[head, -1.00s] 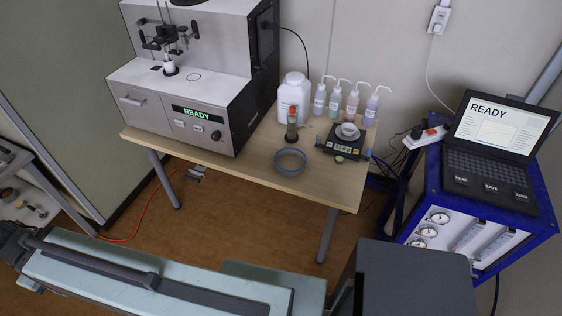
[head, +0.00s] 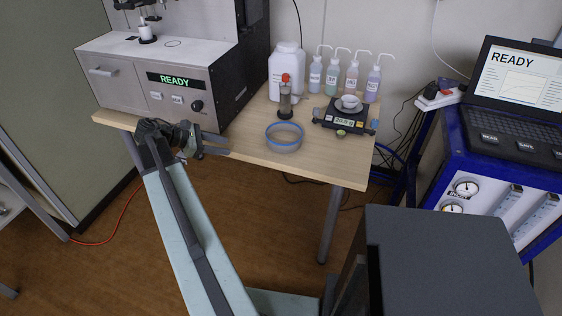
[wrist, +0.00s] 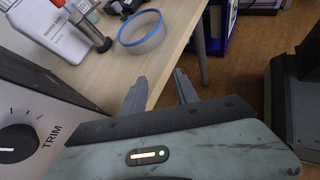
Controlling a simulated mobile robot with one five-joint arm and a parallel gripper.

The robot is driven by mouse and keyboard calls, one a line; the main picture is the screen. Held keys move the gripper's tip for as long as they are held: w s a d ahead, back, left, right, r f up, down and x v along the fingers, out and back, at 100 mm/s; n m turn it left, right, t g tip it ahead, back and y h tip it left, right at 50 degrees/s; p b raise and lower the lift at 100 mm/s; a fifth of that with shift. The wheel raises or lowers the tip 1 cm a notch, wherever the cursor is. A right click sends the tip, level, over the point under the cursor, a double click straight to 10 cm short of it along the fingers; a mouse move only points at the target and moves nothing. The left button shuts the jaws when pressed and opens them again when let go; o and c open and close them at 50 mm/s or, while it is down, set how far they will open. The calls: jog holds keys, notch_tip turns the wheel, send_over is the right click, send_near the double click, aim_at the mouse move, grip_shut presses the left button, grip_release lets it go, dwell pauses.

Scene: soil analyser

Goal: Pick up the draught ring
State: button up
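The draught ring (head: 284,147) is a wide, translucent ring with a blue rim. It lies flat on the wooden table near its front edge, in front of a small cylinder with a red top. It also shows in the wrist view (wrist: 151,47) at the top centre. My gripper (head: 222,146) is at the table's front edge, left of the ring and clear of it. In the wrist view my gripper's two fingers (wrist: 160,90) are spread apart with nothing between them.
The analyser (head: 165,85) reading READY stands left on the table (head: 240,150). Behind the ring are the red-topped cylinder (head: 285,100), a white jug (head: 287,65) and several wash bottles. A small scale (head: 340,118) stands close on the right. A laptop (head: 510,85) sits on a blue cart.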

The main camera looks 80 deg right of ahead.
aim_at(294, 145)
jog(key=s+d+g, duration=0.1)
jog(key=s, duration=0.2)
jog(key=s+d+g+b, duration=0.1)
jog(key=s+d, duration=0.1)
jog(key=s, duration=0.2)
jog(key=s+d+g+y+b, duration=0.1)
jog(key=s+d, duration=0.1)
jog(key=s, duration=0.2)
jog(key=shift+s+f+n, duration=0.15)
jog(key=shift+f+n, duration=0.15)
jog(key=shift+s+d+r, duration=0.1)
jog(key=shift+s+r, duration=0.05)
jog(key=shift+s, duration=0.05)
jog(key=b+x, duration=0.4)
jog(key=x, duration=0.7)
jog(key=shift+s, duration=0.4)
grip_shut()
